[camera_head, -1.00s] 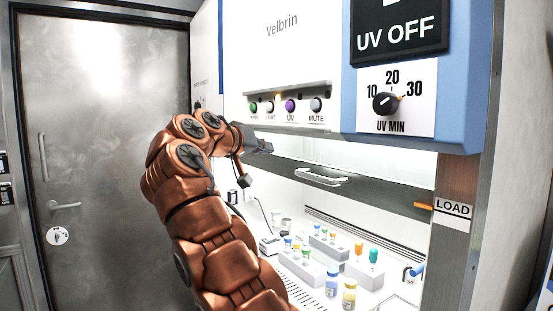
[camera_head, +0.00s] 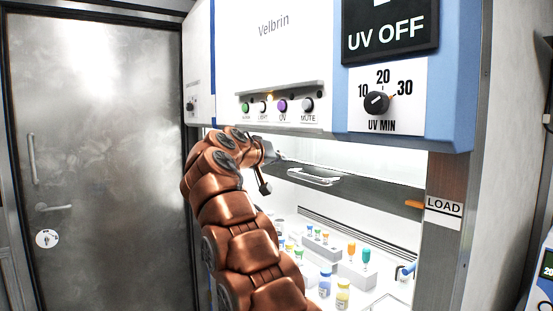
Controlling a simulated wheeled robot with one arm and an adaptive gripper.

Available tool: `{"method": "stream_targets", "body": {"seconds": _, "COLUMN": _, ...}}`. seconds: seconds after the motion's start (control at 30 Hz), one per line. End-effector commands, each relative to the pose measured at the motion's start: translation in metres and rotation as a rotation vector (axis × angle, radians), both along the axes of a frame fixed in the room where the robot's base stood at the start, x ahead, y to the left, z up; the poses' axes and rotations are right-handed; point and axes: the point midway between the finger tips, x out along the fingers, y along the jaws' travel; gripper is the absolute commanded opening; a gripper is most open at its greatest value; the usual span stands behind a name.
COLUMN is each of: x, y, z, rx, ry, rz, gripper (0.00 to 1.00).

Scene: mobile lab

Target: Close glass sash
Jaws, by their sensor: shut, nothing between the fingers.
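The glass sash (camera_head: 345,157) of the white and blue cabinet stands partly raised. Its dark lower rail (camera_head: 375,190) carries a metal handle (camera_head: 313,177), and a bright opening shows beneath it. My gripper (camera_head: 282,156) is shut and empty, at the sash's upper left, just left of and above the handle. I cannot tell whether it touches the glass or rail. My arm hides the left part of the sash and opening. An orange marker (camera_head: 414,204) sits at the right frame beside the LOAD label (camera_head: 443,206).
Inside the cabinet are racks with coloured vials (camera_head: 357,262) and capped bottles (camera_head: 342,294). Control buttons (camera_head: 282,106) and a UV timer knob (camera_head: 376,102) sit above the opening. A metal door (camera_head: 105,150) is at left, and a device (camera_head: 542,275) stands at lower right.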

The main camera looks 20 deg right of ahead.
Motion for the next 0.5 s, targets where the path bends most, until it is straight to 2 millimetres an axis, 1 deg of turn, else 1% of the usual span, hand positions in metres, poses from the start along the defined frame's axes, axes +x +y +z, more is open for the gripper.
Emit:
{"method": "stream_targets", "body": {"seconds": 0.2, "x": -0.003, "y": -0.003, "z": -0.01, "rx": 0.0, "ry": 0.003, "rz": -0.003, "gripper": 0.0}}
{"method": "stream_targets", "body": {"seconds": 0.5, "x": -0.007, "y": -0.006, "z": -0.016, "rx": -0.001, "ry": 0.001, "rz": -0.001, "gripper": 0.0}}
